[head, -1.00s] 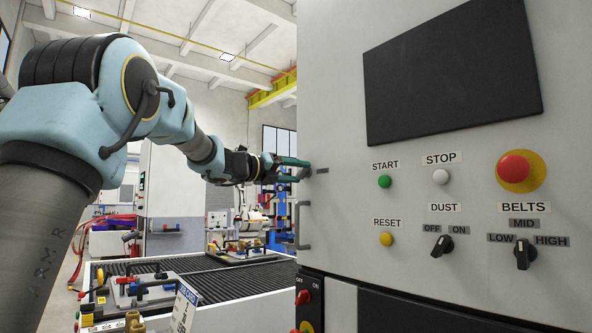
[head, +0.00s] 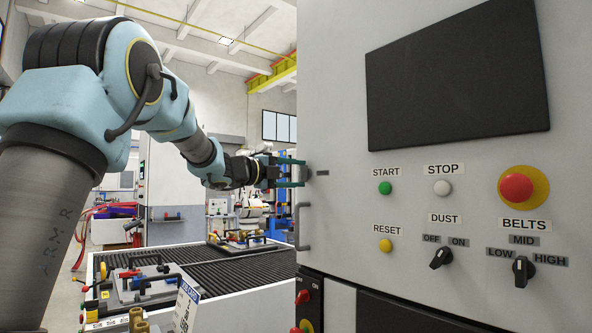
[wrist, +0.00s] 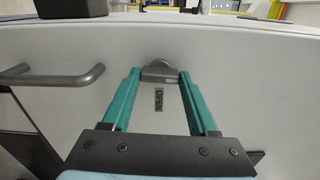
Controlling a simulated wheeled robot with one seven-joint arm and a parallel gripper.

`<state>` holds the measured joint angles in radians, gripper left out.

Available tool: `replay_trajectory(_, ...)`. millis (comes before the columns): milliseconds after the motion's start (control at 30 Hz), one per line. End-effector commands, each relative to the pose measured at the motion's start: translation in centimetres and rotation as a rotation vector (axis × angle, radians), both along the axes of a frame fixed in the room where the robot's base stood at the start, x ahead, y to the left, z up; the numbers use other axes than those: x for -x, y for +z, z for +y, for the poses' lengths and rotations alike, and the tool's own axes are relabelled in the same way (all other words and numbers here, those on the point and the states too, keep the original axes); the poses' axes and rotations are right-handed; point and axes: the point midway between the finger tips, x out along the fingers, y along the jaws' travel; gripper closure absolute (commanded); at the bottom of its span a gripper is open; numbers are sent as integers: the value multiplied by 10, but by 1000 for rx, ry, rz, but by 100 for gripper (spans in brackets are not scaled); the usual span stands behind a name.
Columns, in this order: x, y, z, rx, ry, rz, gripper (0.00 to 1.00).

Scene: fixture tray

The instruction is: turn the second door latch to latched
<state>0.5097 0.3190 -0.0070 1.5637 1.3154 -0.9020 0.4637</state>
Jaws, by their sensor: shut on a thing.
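The door latch (wrist: 159,70) is a small grey turning piece on the pale cabinet door (wrist: 250,75). In the wrist view it sits between the tips of my gripper (wrist: 161,76), whose two green fingers close on its sides. A small plate reading OPEN (wrist: 159,98) shows between the fingers. In the head view my gripper (head: 303,173) meets the cabinet's left edge, one finger above the other, with the latch (head: 307,173) partly hidden at the tips.
A grey bar handle (wrist: 60,76) stands out left of my gripper in the wrist view; the handle (head: 302,227) is below it in the head view. The panel has a red stop button (head: 516,187) and dark selector knobs. A conveyor (head: 235,272) lies lower left.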

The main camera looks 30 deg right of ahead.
Motion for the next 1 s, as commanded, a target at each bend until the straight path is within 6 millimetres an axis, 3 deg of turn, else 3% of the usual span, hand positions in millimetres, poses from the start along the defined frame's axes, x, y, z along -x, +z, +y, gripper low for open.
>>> replay_trajectory(700,0,-1,0,15,1,79,96)
replay_trajectory(733,0,-1,0,15,1,79,39)
replay_trajectory(1000,0,0,0,15,1,77,10)
